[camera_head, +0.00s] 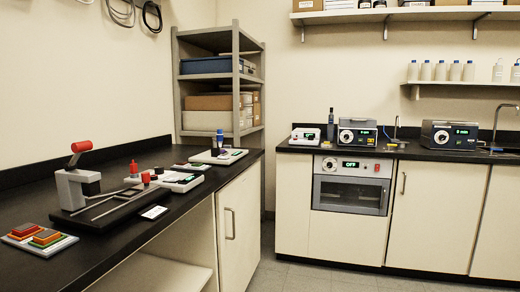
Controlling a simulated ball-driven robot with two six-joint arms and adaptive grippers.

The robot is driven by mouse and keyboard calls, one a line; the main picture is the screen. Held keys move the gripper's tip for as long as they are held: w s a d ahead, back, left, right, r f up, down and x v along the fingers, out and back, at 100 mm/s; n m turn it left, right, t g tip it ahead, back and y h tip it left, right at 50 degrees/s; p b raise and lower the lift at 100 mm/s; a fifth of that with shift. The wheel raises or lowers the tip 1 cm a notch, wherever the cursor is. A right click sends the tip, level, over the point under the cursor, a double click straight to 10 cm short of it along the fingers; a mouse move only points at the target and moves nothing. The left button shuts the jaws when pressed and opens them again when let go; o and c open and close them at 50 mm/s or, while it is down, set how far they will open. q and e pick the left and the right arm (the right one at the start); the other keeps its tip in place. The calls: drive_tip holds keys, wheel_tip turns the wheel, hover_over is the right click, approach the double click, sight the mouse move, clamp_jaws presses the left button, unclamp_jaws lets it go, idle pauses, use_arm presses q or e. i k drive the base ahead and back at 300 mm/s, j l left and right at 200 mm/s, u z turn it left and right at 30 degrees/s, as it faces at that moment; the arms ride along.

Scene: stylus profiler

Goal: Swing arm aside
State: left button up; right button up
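A grey upright device (71,188) stands on a dark base (112,206) on the left black bench. A dark arm (72,160) rises from its top and ends in a red knob (81,146). Light rods lie along the base, and a red-topped post (145,178) stands near its far end. I cannot tell from this view which part is the swing arm. Neither of my grippers is in view.
Stacked coloured plates (40,238) lie in front of the device. White instruments (180,180) stand beyond it on the bench (100,262). A shelf rack (215,85) stands in the corner. The back counter holds several instruments, with an oven (350,190) below. Grey floor (320,277) is open.

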sight(219, 139)
drive_tip(key=i+l+u, duration=0.65)
drive_tip(key=u, duration=0.5)
